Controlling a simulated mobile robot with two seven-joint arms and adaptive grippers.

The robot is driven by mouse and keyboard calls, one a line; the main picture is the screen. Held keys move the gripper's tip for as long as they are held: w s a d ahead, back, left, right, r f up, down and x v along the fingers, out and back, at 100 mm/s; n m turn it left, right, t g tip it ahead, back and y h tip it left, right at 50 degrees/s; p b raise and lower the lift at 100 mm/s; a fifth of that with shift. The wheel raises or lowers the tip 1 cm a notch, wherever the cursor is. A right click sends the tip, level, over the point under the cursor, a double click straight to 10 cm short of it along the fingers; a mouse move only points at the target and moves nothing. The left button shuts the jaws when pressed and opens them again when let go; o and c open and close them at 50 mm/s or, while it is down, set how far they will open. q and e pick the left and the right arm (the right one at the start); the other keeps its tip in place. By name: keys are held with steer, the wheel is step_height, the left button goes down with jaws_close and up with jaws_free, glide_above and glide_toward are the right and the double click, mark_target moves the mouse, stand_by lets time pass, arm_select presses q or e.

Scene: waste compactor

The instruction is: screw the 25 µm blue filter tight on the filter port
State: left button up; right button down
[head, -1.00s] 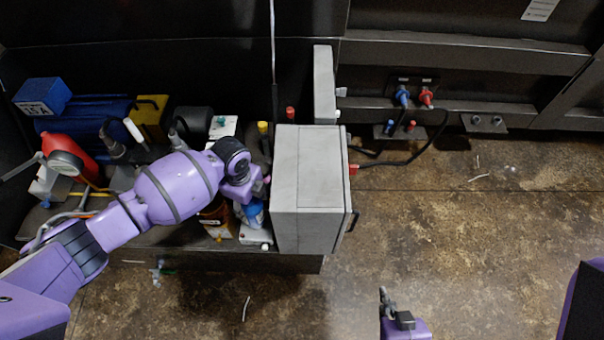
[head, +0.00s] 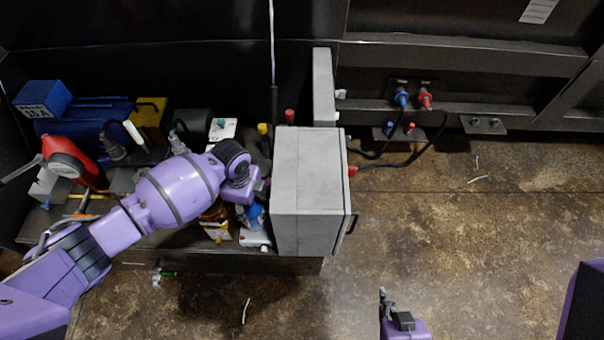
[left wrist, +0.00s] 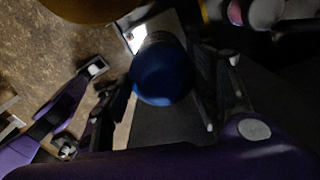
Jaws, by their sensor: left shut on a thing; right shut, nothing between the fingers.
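The blue filter (head: 256,214) is on the left bench, just left of the tall grey box, and mostly hidden under my left wrist. In the left wrist view the round blue filter (left wrist: 163,78) sits between the fingers of my left gripper (left wrist: 165,90), which is shut on it. A white piece (head: 255,238) lies directly below the filter in the head view. I cannot make out the filter port or whether the filter is seated on it. My right gripper (head: 386,300) is shut and empty over the floor at the bottom, far from the filter.
The tall grey box (head: 312,190) stands close to the right of my left gripper. An amber-brown container (head: 216,212) stands close on its left. A red container (head: 68,155) and a blue machine (head: 85,125) are at the far left. The floor at right is open.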

steer(key=shift+w+r, duration=0.3)
steer(key=shift+r, duration=0.1)
stand_by(1.0)
